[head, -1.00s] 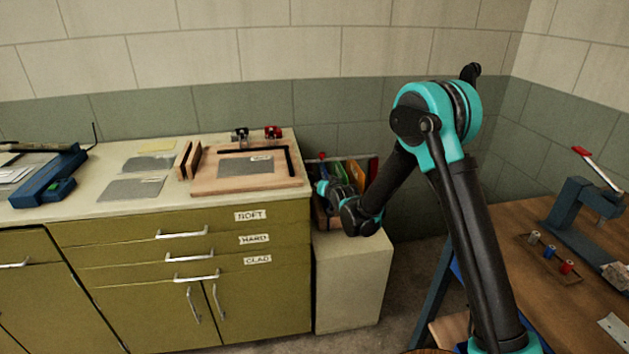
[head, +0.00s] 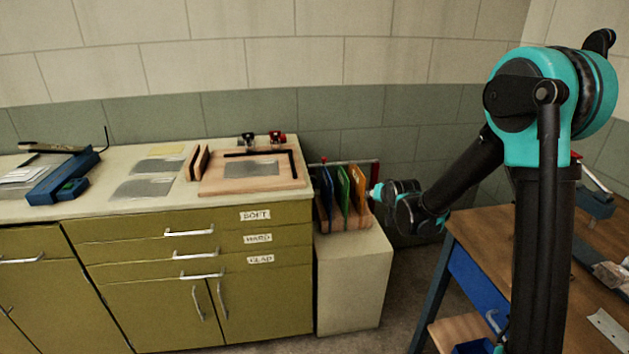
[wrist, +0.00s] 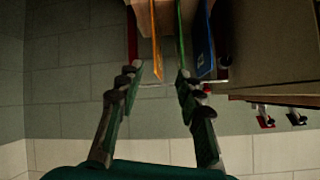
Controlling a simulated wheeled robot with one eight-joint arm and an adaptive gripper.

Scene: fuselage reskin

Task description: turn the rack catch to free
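The rack (head: 340,224) stands on a pale cabinet and holds upright coloured panels: blue (head: 326,190), green (head: 343,188), orange (head: 359,186) and red. A thin bar (head: 350,162) runs along its back top. A small red knob at the bar's left end (head: 323,159) may be the catch; its setting is too small to tell. In the wrist view the knob (wrist: 207,87) is beside the right finger. My gripper (wrist: 157,76) is open, with nothing held; the orange panel (wrist: 155,38) shows beyond the gap. In the head view my gripper (head: 373,193) is at the rack's right side.
An olive counter (head: 120,206) stands left of the rack, with a wooden board (head: 215,187) and clamps (head: 277,138). A wooden workbench (head: 500,232) stands at the right. Floor shows between cabinet and bench.

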